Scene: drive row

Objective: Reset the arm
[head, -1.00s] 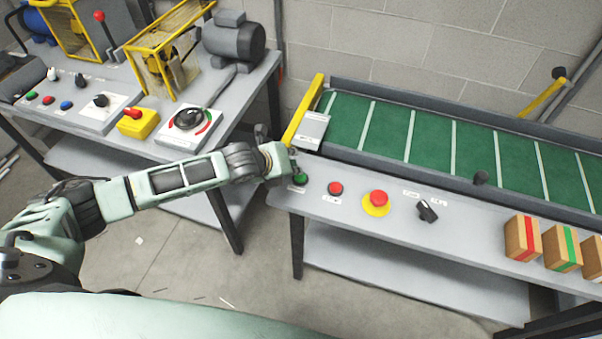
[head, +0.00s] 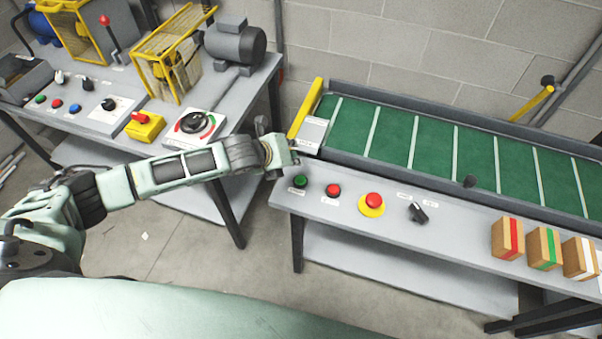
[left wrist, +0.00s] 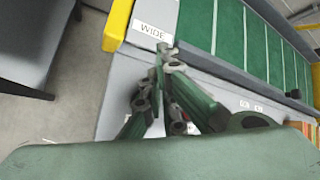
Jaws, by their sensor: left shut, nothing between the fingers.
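My left gripper (head: 292,150) is shut and empty. In the head view it is above the near left corner of the conveyor table (head: 345,205), up and left of the green button (head: 300,182) and apart from it. In the left wrist view the gripper fingers (left wrist: 165,60) are together, in front of the label "WIDE" on the conveyor's end plate. My right gripper is in neither view.
The table front carries a red button (head: 333,190), a red emergency stop (head: 374,200) and a black selector (head: 418,212). Several striped boxes (head: 508,238) stand at right. A green conveyor belt (head: 395,135) runs behind. A control bench (head: 232,115) with motor (head: 236,44) stands at left.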

